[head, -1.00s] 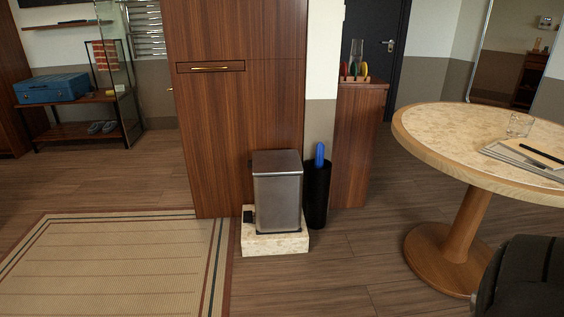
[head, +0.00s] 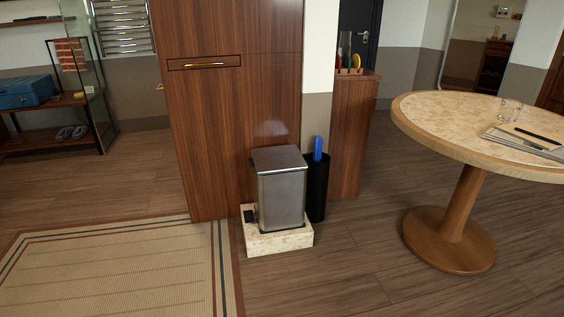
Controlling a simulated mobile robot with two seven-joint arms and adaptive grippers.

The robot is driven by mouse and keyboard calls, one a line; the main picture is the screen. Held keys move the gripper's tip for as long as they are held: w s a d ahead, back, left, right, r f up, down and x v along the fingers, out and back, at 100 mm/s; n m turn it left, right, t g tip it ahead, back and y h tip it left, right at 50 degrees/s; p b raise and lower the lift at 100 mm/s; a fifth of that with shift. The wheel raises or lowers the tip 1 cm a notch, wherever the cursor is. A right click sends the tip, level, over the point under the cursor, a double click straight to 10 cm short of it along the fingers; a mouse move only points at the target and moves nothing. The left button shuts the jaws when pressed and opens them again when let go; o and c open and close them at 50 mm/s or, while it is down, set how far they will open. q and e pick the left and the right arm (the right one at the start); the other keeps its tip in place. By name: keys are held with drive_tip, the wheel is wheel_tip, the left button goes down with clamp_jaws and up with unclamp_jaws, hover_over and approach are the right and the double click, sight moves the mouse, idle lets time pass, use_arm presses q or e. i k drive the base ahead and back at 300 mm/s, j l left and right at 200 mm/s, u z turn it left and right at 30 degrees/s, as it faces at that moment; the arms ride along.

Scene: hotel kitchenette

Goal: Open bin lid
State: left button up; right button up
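The bin (head: 282,197) is a silver metal box with a flat lid (head: 278,159) on top. The lid is shut. The bin stands upright on a low pale stone block (head: 280,242), in front of a tall wooden cabinet. Neither of my grippers shows in the head view.
A dark umbrella stand (head: 317,190) with a blue item stands close behind the bin's right side. A round table (head: 452,180) is at the right. A striped rug (head: 110,270) lies at the front left. The wooden floor in front of the bin is clear.

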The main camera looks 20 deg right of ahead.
sight(284, 159)
drive_tip(key=j+z, duration=0.3)
drive_tip(key=j, duration=0.2)
drive_tip(key=j+z, duration=0.3)
drive_tip(key=j, duration=0.2)
drive_tip(key=i+j+z, duration=0.1)
drive_tip(key=z, duration=0.5)
drive_tip(key=i+j+z, duration=0.15)
drive_tip(key=j+z, duration=0.15)
drive_tip(key=i+j+z, duration=0.15)
drive_tip(key=j+z, duration=0.15)
drive_tip(key=i+j+z, duration=0.1)
drive_tip(key=j+z, duration=0.15)
drive_tip(key=i+j+z, duration=0.15)
drive_tip(key=j, duration=0.4)
drive_tip(key=j+z, duration=0.15)
drive_tip(key=j, duration=0.45)
